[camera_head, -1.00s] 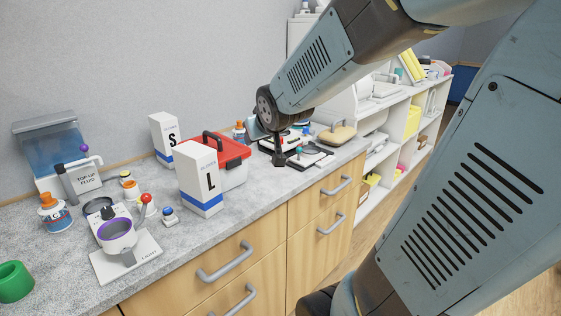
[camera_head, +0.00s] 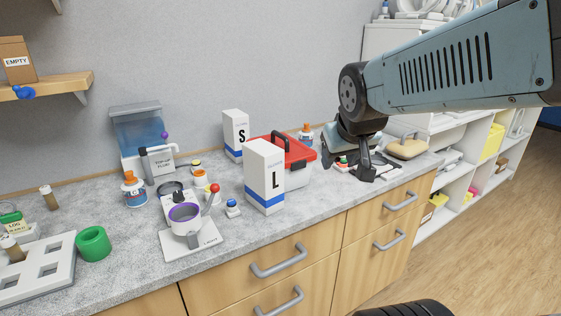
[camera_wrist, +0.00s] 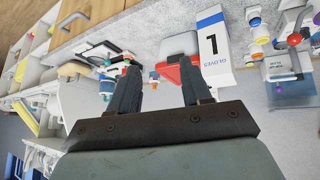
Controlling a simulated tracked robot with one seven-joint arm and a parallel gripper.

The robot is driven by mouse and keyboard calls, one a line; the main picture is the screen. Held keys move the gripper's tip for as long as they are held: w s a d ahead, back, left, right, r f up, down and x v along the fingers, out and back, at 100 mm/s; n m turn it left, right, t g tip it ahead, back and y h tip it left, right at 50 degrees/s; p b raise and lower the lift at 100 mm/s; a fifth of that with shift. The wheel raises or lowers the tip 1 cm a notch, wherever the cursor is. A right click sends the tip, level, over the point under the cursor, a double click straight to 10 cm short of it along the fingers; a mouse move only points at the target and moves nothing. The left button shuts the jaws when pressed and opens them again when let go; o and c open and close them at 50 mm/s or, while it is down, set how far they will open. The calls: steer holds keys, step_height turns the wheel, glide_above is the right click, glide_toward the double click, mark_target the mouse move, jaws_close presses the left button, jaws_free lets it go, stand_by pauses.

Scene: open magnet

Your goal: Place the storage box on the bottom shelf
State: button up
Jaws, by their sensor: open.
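A box with a red lid, a dark carrying handle and pale sides (camera_head: 296,152), which looks like the storage box, stands on the grey counter behind the white "L" carton. The carton hides part of its front. In the wrist view the red box (camera_wrist: 175,73) shows between and beyond my fingers, partly covered by one finger. My gripper (camera_head: 366,170) is low over the counter to the right of the box, apart from it. In the wrist view my gripper (camera_wrist: 160,75) has its fingers spread with nothing between them. A white shelf unit (camera_head: 462,170) stands at the right; its lowest level is partly hidden.
The "L" carton (camera_head: 265,185) and "S" carton (camera_head: 235,135) stand close to the box. Small tools and a tan case (camera_head: 408,148) lie near my gripper. Bottles, a cup stand and a white rack (camera_head: 62,262) occupy the left counter. Wooden floor (camera_head: 500,240) is open at right.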

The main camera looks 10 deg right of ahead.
steer(key=w+d+f+n+t, duration=0.2)
steer(key=w+f+t, duration=0.15)
steer(key=w, duration=0.95)
steer(key=n+t+y, duration=0.1)
steer(key=t+y, duration=0.6)
glide_toward(288, 143)
steer(key=shift+g, duration=0.25)
steer(key=x, duration=0.8)
steer(key=shift+w+a+r, duration=0.2)
steer(key=shift+w+r, duration=0.1)
steer(key=shift+w, duration=0.05)
steer(key=shift+x, duration=2.65)
steer(key=shift+d+r, duration=0.15)
jaws_close()
